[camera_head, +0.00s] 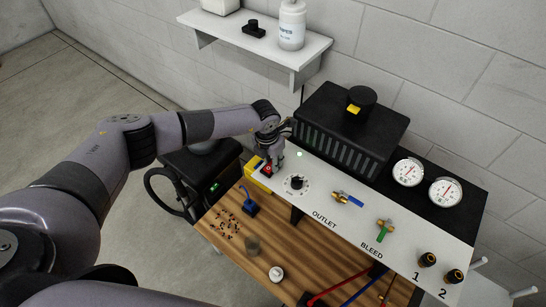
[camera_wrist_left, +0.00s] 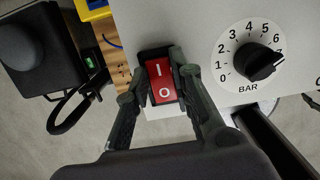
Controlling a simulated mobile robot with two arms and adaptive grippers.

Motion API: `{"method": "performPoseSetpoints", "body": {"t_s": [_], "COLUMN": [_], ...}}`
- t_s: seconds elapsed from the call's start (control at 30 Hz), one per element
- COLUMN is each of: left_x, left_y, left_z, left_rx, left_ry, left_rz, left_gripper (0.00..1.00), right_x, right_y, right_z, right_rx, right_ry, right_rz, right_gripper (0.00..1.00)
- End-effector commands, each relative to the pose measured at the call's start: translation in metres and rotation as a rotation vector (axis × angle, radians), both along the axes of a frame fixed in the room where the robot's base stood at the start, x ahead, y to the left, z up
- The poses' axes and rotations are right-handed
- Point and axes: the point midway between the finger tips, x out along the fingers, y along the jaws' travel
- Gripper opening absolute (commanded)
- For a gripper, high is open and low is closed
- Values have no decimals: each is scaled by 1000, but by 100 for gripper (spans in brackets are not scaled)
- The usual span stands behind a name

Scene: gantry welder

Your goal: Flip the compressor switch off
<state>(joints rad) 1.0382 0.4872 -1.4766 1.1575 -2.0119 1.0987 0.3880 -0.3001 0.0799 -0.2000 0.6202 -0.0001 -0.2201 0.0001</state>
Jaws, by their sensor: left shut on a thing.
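The compressor switch (camera_wrist_left: 163,80) is a red rocker marked I and O in a black frame on the pale panel. In the head view the red switch (camera_head: 267,170) shows at the panel's left end, partly covered by my gripper. My left gripper (camera_head: 272,163) reaches down onto it. In the left wrist view the fingers of my left gripper (camera_wrist_left: 161,92) lie along both sides of the rocker, shut on it. I cannot tell which half of the rocker is pressed in. My right gripper is not in view.
A dial knob (camera_head: 296,182) marked BAR sits right of the switch. Blue (camera_head: 346,199) and green (camera_head: 384,230) valve handles and two gauges (camera_head: 408,172) are farther right. A black ribbed box (camera_head: 350,128) stands behind the panel. The wooden bench (camera_head: 225,240) holds small loose parts.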

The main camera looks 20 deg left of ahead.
Motion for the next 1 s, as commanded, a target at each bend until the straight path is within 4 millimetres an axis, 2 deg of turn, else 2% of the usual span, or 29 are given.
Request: {"method": "performPoseSetpoints", "body": {"t_s": [0.07,0.3,0.67,0.7,1.0], "left_x": [-4,-5,-5,-5,-5], "left_y": [3,3,2,2,2], "left_z": [1,1,2,2,2], "left_rx": [-20,-67,-72,-72,-73], "left_ry": [-56,-181,-196,-196,-195], "left_rz": [0,0,0,0,0], "left_gripper": [0,0,0,24,42], "right_x": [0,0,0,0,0], "right_y": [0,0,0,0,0], "right_z": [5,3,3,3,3], "right_rx": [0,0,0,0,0], "right_ry": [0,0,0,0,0], "right_rz": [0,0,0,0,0], "right_gripper": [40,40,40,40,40]}}
